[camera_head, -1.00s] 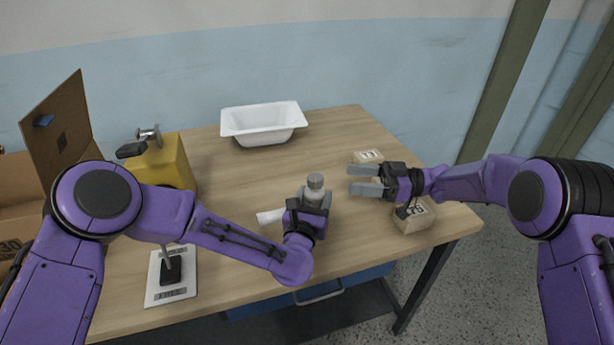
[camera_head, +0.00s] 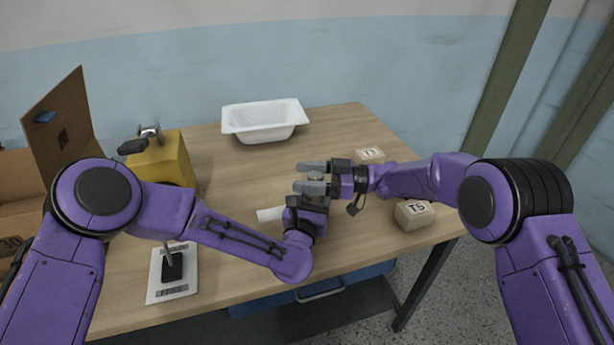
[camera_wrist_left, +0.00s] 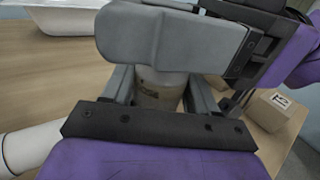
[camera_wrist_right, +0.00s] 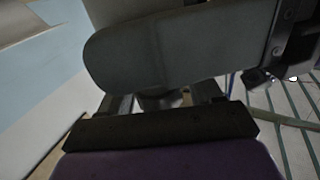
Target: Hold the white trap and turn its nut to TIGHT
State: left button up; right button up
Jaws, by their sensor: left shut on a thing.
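The white trap shows its side pipe (camera_head: 270,214) in the head view, left of my left gripper (camera_head: 306,203). In the left wrist view the pipe (camera_wrist_left: 30,147) is at lower left, and the trap's body (camera_wrist_left: 160,90) stands upright between my left fingers, which are shut on it. The grey nut (camera_head: 315,176) is on top of the trap. My right gripper (camera_head: 313,177) reaches in from the right, its fingers apart on either side of the nut. I cannot tell whether they touch it. The nut's markings are hidden.
A white tub (camera_head: 264,122) stands at the back of the table. Blocks marked T5 (camera_head: 414,214) and T3 (camera_head: 370,155) lie at right. An open cardboard box (camera_head: 15,190) is far left.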

aim_at(308, 177)
jog(key=c, duration=0.9)
jog(key=shift+o, duration=0.2)
jog(key=n+g, duration=0.2)
jog(key=g, duration=0.1)
jog(key=n+g, duration=0.2)
jog(key=g, duration=0.1)
jog(key=shift+s+d+f+h, duration=0.1)
jog(key=shift+s+d+h, duration=0.1)
jog(key=shift+h, duration=0.1)
jog(key=shift+s+n+g, duration=0.15)
jog(key=shift+n+g, duration=0.25)
jog(key=shift+g, duration=0.3)
jog(key=o, duration=1)
jog(key=shift+a, duration=0.1)
notch_tip(308, 177, up, 10)
jog(key=shift+r, duration=0.1)
